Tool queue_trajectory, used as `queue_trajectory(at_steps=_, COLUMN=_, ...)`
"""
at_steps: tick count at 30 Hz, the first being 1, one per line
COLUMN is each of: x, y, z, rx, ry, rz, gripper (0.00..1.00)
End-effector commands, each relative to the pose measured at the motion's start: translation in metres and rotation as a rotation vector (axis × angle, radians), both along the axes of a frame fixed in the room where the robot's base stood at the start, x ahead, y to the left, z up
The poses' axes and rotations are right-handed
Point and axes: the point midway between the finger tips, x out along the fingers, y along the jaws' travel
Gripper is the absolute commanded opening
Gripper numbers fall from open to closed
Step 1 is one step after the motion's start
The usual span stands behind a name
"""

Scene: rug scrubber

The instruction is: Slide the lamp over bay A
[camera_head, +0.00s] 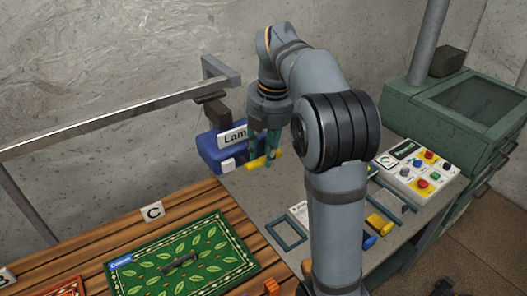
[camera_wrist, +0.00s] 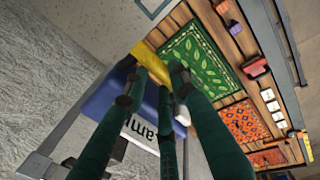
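The blue lamp (camera_head: 211,154), with a white label partly reading "Lam", hangs from the rail at the back, just left of my gripper. A yellow bar (camera_head: 262,161) sticks out from its front. My gripper (camera_head: 264,152) points down, its green fingers at the yellow bar. In the wrist view the fingertips (camera_wrist: 158,76) lie to either side of the yellow bar (camera_wrist: 149,57), with the blue lamp (camera_wrist: 104,102) behind them. I cannot tell whether they press on it. No sign that I can read as bay A shows in either view.
The metal rail (camera_head: 120,112) runs left over the wooden bench (camera_head: 75,247). A green leaf rug (camera_head: 187,259) lies by sign C (camera_head: 152,211); an orange rug (camera_wrist: 245,121) lies farther along. A button panel (camera_head: 419,170) stands at right.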

Motion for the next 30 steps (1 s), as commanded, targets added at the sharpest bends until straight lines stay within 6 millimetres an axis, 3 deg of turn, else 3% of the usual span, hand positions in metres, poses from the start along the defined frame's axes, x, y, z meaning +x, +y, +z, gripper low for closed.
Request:
queue_trajectory(at_steps=12, x=-0.0002, y=0.0002, z=0.0001, rx=0.001, ry=0.0, rz=0.001, gripper=0.0)
queue_trajectory(at_steps=30, x=-0.0009, y=0.0001, z=0.0, rx=0.0, ry=0.001, rz=-0.002, gripper=0.0)
